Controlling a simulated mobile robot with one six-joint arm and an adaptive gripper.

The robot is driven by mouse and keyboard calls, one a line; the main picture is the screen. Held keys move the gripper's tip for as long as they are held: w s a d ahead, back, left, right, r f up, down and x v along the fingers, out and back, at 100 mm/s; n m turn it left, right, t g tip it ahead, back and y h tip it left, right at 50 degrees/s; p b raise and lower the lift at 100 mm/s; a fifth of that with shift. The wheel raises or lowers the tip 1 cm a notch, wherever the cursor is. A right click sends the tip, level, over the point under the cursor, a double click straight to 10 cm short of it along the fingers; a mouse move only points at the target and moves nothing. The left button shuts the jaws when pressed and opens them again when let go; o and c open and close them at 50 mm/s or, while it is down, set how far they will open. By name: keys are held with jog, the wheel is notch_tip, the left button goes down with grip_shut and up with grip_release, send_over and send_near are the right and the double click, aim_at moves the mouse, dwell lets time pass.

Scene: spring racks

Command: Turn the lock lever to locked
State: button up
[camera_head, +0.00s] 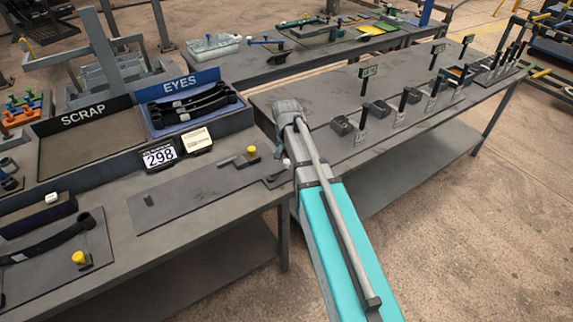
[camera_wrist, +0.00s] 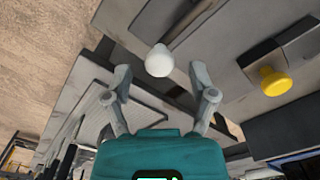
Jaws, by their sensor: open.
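A lever with a white ball knob (camera_wrist: 159,61) shows in the wrist view, the knob in line with the gap between my fingertips; I cannot tell how far below them it is. Its dark bar (camera_wrist: 192,20) runs up and right from the knob. In the head view the white knob (camera_head: 287,162) shows just left of my arm, at the right end of the bench plate. My gripper (camera_wrist: 160,72) is open and empty, a finger on each side of the knob in the picture. In the head view my arm hides the fingers. I cannot read any locked marking.
A yellow knob (camera_wrist: 275,81) on a dark block sits right of the lever; it also shows in the head view (camera_head: 251,152). A rack bench (camera_head: 400,125) lies right.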

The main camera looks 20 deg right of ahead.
jog(key=shift+f+b, duration=0.35)
jog(key=shift+f, duration=0.2)
grip_shut()
